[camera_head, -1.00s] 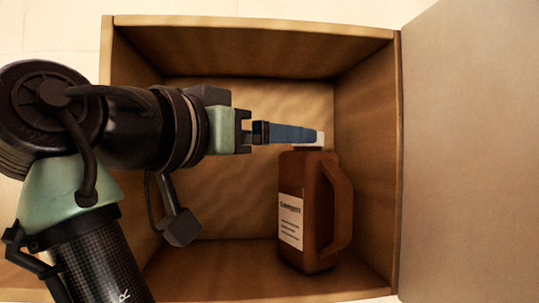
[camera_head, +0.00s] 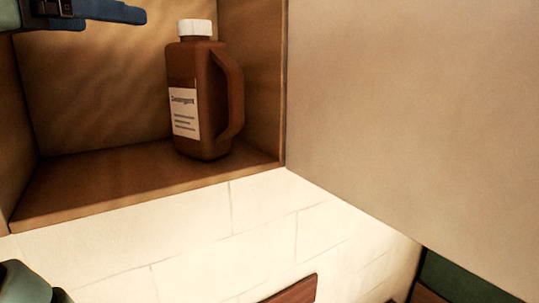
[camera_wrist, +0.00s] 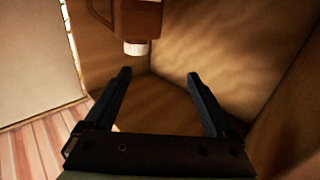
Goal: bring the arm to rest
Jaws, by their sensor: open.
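My gripper (camera_head: 108,13) shows at the top left of the head view as blue fingers, left of and a little above the bottle's cap. In the wrist view my gripper (camera_wrist: 160,74) has its two fingers spread wide with nothing between them. A brown jug-like bottle (camera_head: 205,105) with a white cap, white label and side handle stands upright in the wooden cabinet (camera_head: 150,190). The bottle (camera_wrist: 137,20) appears inverted at the top of the wrist view, apart from the fingers. Most of my arm is out of the head view.
The cabinet's large pale door (camera_head: 400,100) stands open on the right. A pale tiled wall (camera_head: 200,245) lies below the cabinet. A reddish-brown wooden edge (camera_head: 293,291) shows at the bottom. The cabinet floor left of the bottle is clear.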

